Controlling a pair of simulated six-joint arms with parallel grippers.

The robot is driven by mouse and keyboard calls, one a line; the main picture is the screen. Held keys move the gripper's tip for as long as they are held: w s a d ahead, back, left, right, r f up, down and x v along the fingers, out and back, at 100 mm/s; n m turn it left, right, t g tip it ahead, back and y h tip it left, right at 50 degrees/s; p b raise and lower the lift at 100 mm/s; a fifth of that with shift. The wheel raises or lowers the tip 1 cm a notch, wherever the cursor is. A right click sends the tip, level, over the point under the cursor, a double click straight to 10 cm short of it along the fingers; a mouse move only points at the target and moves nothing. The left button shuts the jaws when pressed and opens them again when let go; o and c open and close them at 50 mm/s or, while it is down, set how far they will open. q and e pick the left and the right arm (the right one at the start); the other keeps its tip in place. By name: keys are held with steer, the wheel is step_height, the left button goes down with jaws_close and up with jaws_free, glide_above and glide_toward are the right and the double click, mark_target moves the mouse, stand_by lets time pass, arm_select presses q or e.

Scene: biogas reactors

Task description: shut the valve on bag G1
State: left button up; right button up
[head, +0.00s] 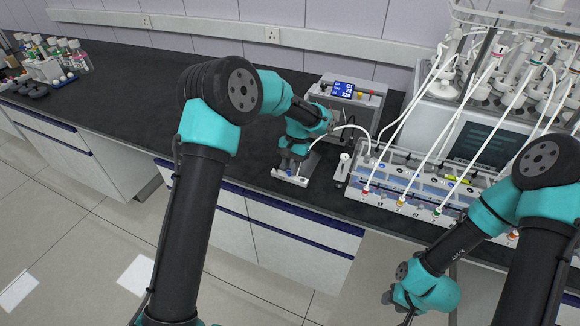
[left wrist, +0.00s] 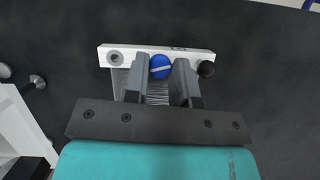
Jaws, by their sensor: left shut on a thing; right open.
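A white bar (left wrist: 185,53) carries a blue round valve knob (left wrist: 160,66) with a white line running nearly across it, slightly slanted. A grey port is at the bar's left end and a black knob at its right end. Small dark marks on the bar are too small to read. My left gripper (left wrist: 161,72) is shut on the blue knob, one finger on each side. In the head view my left gripper (head: 290,172) is low over the white bar (head: 287,179) near the bench's front edge. My right gripper (head: 396,303) is open and empty, low in front of the bench.
A grey instrument (head: 355,95) with a blue display stands behind the left gripper. A rack (head: 420,190) with white tubes and a bottle apparatus are at the right. Small bottles (head: 65,50) stand far left. The dark bench (head: 130,95) is clear between.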

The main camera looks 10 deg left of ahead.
arm_select(q)
steer(key=shift+m+y, duration=0.5)
steer(key=shift+m, duration=0.9)
steer(key=o, duration=0.9)
steer(key=shift+d, duration=0.1)
steer(key=v, duration=1.1)
steer(key=s+v, duration=0.1)
steer(key=v, duration=0.5)
steer(key=shift+w+d+r, duration=0.1)
steer(key=shift+w+r, duration=0.05)
steer(key=shift+r, duration=0.15)
